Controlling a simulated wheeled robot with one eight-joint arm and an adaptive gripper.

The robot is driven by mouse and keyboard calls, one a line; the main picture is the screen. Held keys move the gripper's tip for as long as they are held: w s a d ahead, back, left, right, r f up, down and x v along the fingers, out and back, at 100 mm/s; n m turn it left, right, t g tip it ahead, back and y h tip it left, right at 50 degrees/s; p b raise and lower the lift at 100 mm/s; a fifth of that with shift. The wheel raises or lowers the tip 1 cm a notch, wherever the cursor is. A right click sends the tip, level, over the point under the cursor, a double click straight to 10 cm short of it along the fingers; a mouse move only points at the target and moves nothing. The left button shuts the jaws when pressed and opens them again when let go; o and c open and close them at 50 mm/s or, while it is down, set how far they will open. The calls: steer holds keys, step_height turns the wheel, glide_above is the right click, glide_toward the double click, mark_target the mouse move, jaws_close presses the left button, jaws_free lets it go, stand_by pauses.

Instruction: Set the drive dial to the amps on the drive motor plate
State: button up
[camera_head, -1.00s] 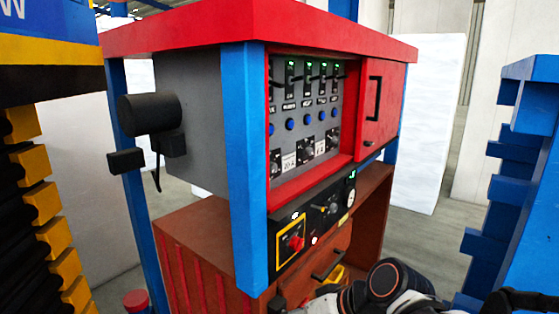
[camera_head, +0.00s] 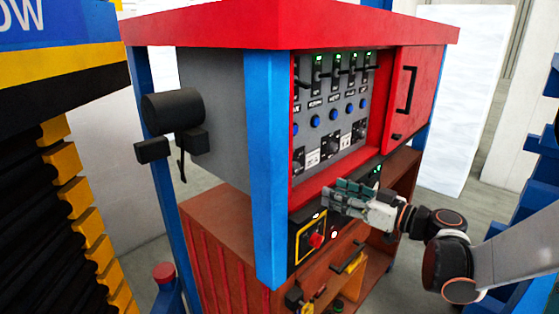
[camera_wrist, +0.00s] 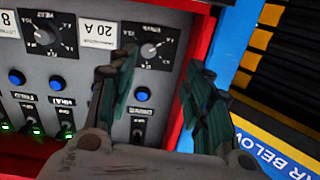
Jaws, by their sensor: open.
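The grey panel (camera_head: 322,130) holds a row of black dials; one dial (camera_head: 330,145) shows clearly. In the wrist view, where lettering is upside down or sideways, one dial (camera_wrist: 152,50) lies just beyond my fingertips and another dial (camera_wrist: 45,35) is at upper left. A white plate (camera_wrist: 97,33) reading "20 A" sits between them. I cannot tell which dial is the drive one. A black motor (camera_head: 172,108) is mounted on the cabinet's left side; no motor plate is readable. My gripper (camera_head: 345,192) (camera_wrist: 158,85) is open and empty, in front of the panel's lower strip.
Blue buttons (camera_head: 315,121) and lever switches with green lights (camera_head: 318,68) line the panel. A red knob on yellow (camera_head: 316,240) sits below. A blue post (camera_head: 264,170) and red door (camera_head: 410,95) flank the panel. Black-and-yellow racking (camera_head: 70,200) stands at left.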

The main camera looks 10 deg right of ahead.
mark_target(298, 169)
steer(key=shift+n+t, duration=0.3)
steer(key=x, duration=0.4)
steer(key=d+p+x, duration=0.1)
steer(key=x, duration=0.4)
steer(key=w+r+x, duration=0.1)
steer(key=x, duration=0.3)
steer(key=shift+w+r, duration=0.1)
steer(key=shift+w, duration=0.1)
steer(key=shift+c, duration=0.2)
